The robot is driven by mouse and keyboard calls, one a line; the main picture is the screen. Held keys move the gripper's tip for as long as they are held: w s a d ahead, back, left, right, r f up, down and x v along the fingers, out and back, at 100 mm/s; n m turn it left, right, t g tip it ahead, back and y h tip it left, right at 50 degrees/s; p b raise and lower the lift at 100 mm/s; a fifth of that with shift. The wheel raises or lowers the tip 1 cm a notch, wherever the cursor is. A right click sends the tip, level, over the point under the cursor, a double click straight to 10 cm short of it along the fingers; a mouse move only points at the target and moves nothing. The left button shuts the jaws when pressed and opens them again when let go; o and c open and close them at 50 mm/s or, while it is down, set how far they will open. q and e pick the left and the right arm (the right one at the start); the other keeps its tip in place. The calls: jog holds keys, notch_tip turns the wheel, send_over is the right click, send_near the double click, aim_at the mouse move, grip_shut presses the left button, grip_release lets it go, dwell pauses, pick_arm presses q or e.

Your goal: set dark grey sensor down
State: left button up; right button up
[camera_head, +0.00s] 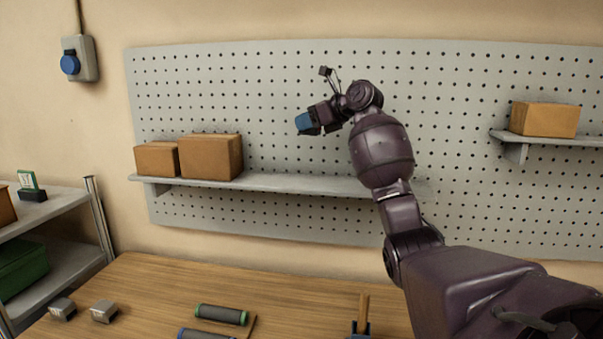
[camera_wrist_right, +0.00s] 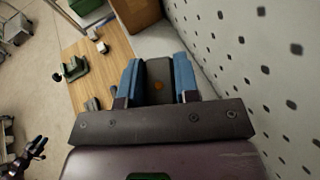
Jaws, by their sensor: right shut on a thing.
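My right gripper (camera_head: 305,123) is raised in front of the pegboard, above the middle of the long wall shelf (camera_head: 290,185) and right of its boxes. Its blue fingers point left. In the right wrist view the gripper (camera_wrist_right: 158,82) is shut on the dark grey sensor (camera_wrist_right: 158,78), a dark block with a small orange mark, between the fingers. In the head view the fingers and hand hide the sensor.
Two cardboard boxes, a larger one (camera_head: 211,157) and a smaller one (camera_head: 157,159), stand on the shelf's left part. The shelf right of them looks bare. A wooden bench (camera_head: 150,280) below holds small grey blocks (camera_head: 105,311) and a dark roller (camera_head: 221,315).

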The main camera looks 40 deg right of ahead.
aim_at(308, 186)
notch_tip(308, 186, down, 14)
jog(key=shift+r+p, duration=0.1)
jog(key=shift+p, duration=0.45)
jog(key=o, duration=0.9)
jog(key=shift+f, duration=0.2)
jog(key=shift+r, duration=0.1)
jog(key=shift+s+r, duration=0.1)
jog(key=b+v, duration=0.2)
jog(key=v, duration=0.9)
jog(key=shift+s+d, duration=0.15)
jog(key=shift+s, duration=0.2)
